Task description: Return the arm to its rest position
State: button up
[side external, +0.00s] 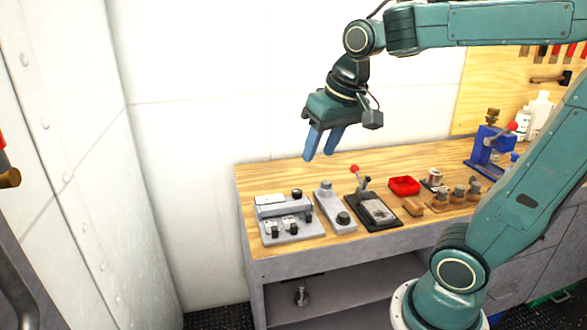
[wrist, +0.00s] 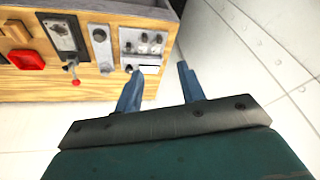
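My gripper (side external: 322,146) hangs in the air above the left part of the wooden bench top, pointing down. Its two blue fingers stand apart with nothing between them. In the wrist view the same fingers of my gripper (wrist: 163,85) show a clear gap, with pale floor or wall behind. My arm reaches in from the right, with its upper link roughly level.
The wooden bench (side external: 262,182) carries a grey device with knobs (side external: 288,218), a slim grey device (side external: 335,207), a black-based device with a red-knobbed lever (side external: 375,211), a red tray (side external: 404,186) and a blue press (side external: 486,150). White walls stand behind and left. Air around my gripper is clear.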

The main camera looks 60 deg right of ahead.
jog(key=s+a+f+n+t, duration=0.1)
jog(key=s+a+f+n, duration=0.2)
jog(key=s, duration=0.6)
jog(key=shift+s+a+n+t+y, duration=0.25)
jog(key=shift+a+n+t+y, duration=0.05)
jog(key=shift+a+n, duration=0.35)
